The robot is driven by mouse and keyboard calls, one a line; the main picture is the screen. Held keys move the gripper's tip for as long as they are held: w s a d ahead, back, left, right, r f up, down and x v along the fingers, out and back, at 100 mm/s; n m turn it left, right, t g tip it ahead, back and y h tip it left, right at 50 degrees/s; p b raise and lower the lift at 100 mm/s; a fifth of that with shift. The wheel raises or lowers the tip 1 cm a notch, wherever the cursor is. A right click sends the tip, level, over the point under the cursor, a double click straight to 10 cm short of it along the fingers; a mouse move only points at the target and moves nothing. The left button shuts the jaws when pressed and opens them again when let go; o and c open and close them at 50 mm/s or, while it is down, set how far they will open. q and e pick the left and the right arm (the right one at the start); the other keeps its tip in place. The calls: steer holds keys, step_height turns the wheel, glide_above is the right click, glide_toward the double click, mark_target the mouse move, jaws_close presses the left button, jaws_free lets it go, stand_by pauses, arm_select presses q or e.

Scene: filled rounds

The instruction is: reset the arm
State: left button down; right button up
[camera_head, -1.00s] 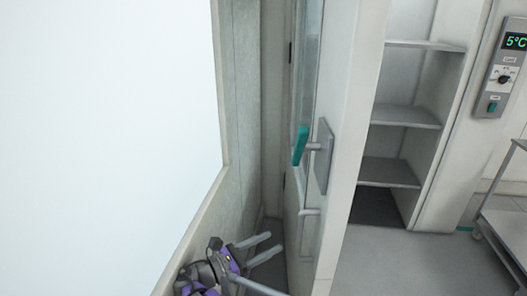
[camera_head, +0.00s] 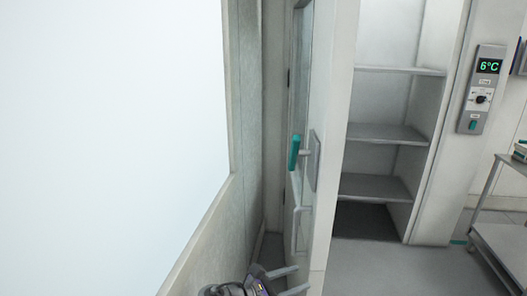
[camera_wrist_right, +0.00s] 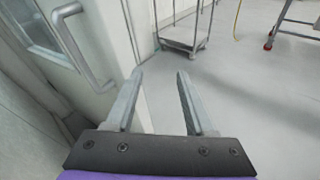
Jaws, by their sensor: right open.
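My right gripper (camera_head: 284,281) shows at the bottom of the head view, low beside the open door (camera_head: 335,150). Its two grey fingers are apart with nothing between them. In the right wrist view the gripper (camera_wrist_right: 160,78) is also open and empty, pointing over the grey floor. A grey bar handle (camera_wrist_right: 80,45) on the door is left of the fingers and apart from them. The door also has a teal-gripped handle (camera_head: 295,152). My left gripper is in neither view.
A white wall panel (camera_head: 110,130) fills the left. Empty shelves (camera_head: 385,133) stand behind the door at right, beside a control panel (camera_head: 483,90) reading 6°C. A metal cart (camera_head: 505,240) is at far right. A wheeled cart (camera_wrist_right: 185,38) stands ahead of the gripper. The floor (camera_wrist_right: 255,90) there is clear.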

steer(key=s+d+f+m+g+y+p, duration=0.1)
steer(key=s+d+m+g+y+p, duration=0.4)
steer(key=s+d+m, duration=0.55)
arm_select(q)
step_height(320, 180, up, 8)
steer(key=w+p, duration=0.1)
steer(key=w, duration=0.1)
steer(key=shift+p, duration=0.4)
arm_select(e)
steer(key=s+f+m+t+y, duration=0.2)
steer(key=s+m+y, duration=0.6)
steer(key=s+m, duration=0.3)
steer(key=shift+s+a, duration=0.35)
steer(key=shift+s, duration=1.3)
steer(key=shift+f+m, duration=0.1)
steer(key=shift+m, duration=0.15)
